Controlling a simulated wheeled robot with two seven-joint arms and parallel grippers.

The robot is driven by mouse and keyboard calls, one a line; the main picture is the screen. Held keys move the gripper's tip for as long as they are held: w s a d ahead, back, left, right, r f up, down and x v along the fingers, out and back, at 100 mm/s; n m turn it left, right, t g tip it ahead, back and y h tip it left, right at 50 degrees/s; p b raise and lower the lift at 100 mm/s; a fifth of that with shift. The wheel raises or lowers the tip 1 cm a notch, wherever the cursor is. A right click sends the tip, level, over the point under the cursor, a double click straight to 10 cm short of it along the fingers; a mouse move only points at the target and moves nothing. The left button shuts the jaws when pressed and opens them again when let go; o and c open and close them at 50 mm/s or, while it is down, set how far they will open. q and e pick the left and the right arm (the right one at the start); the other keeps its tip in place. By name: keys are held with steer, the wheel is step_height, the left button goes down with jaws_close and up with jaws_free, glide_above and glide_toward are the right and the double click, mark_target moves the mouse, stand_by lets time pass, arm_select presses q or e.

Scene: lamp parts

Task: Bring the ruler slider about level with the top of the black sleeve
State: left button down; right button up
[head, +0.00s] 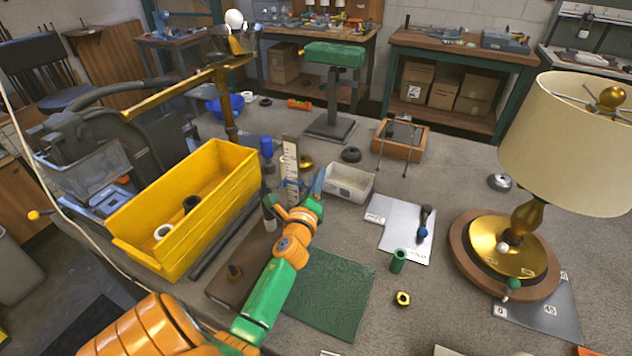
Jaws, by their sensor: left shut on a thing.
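A pale upright ruler (290,160) with dark marks stands on the bench, right of the yellow bin. My left gripper (287,198), green and orange, is at the lower part of the ruler and shut on what appears to be its slider; the jaws hide most of the slider. A blue-topped post with a dark lower part (267,148) stands just left of the ruler. I cannot tell for sure which dark part is the black sleeve, so its height against the slider is unclear. My right gripper is not in view.
A yellow bin (190,215) with rings inside stands close on the left. A clear tray (348,184) is right of the ruler. A green mat (330,295) lies in front, and a large lamp (570,140) stands at right. Grey bench surface between them is partly free.

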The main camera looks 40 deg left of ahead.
arm_select(q)
step_height(320, 180, up, 3)
steer(key=shift+f+p, duration=0.1)
steer(key=shift+p, duration=0.4)
steer(key=c, duration=0.6)
jaws_free()
steer(key=v, duration=0.7)
